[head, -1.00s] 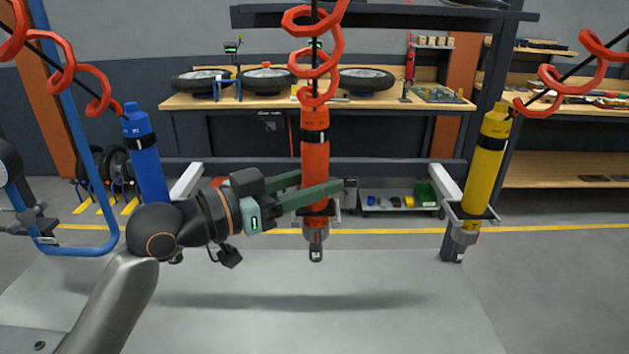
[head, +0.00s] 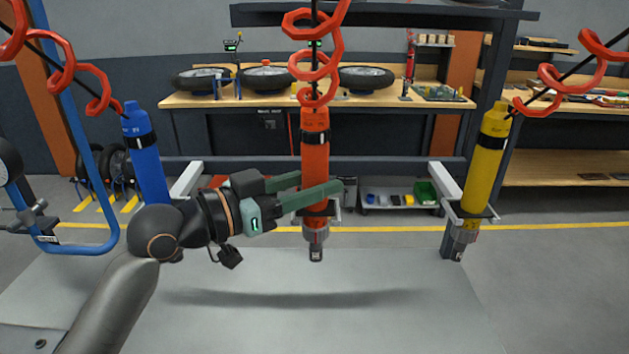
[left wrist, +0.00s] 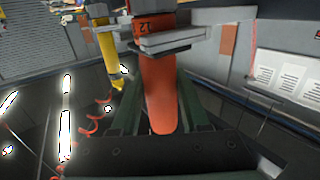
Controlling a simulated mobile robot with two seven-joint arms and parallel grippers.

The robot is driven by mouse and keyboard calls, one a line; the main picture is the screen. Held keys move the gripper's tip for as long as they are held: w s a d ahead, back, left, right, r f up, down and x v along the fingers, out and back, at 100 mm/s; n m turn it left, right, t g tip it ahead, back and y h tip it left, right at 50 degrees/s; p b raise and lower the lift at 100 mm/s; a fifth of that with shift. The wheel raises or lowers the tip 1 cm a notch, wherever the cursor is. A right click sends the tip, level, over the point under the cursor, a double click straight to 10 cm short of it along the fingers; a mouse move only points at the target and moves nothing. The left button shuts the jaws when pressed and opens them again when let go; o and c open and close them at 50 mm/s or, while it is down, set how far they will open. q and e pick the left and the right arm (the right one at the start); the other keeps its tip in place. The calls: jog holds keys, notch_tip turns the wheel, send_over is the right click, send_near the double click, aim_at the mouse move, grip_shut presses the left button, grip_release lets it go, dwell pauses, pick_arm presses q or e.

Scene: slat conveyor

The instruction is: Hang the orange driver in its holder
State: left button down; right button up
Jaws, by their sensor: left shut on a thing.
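The orange driver (head: 315,150) hangs upright at the middle of the head view, with its red coiled hose above it. Its grey nose shows below its holder (head: 331,211), a bracket around the driver's lower part. My left gripper (head: 322,189) comes in from the left and is shut on the orange driver just above the bracket. In the left wrist view the orange driver (left wrist: 160,95) lies between the green fingers, with the grey holder (left wrist: 168,42) close by across it. Whether the driver rests fully on the bracket cannot be told. My right gripper is not in view.
A blue driver (head: 144,155) hangs on the left, partly behind my left arm. A yellow driver (head: 485,160) hangs in its bracket on the right. A crossbar (head: 380,168) runs behind them. The grey surface (head: 330,310) below is clear. A workbench with wheels stands behind.

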pick_arm(q)
jog(key=shift+c, duration=2)
grip_release()
jog(key=shift+f, duration=0.1)
jog(key=shift+o, duration=0.4)
jog(key=shift+f, duration=0.2)
jog(key=b+v, duration=0.3)
jog(key=v, duration=0.9)
jog(key=shift+s, duration=0.25)
jog(key=shift+a+r, duration=0.15)
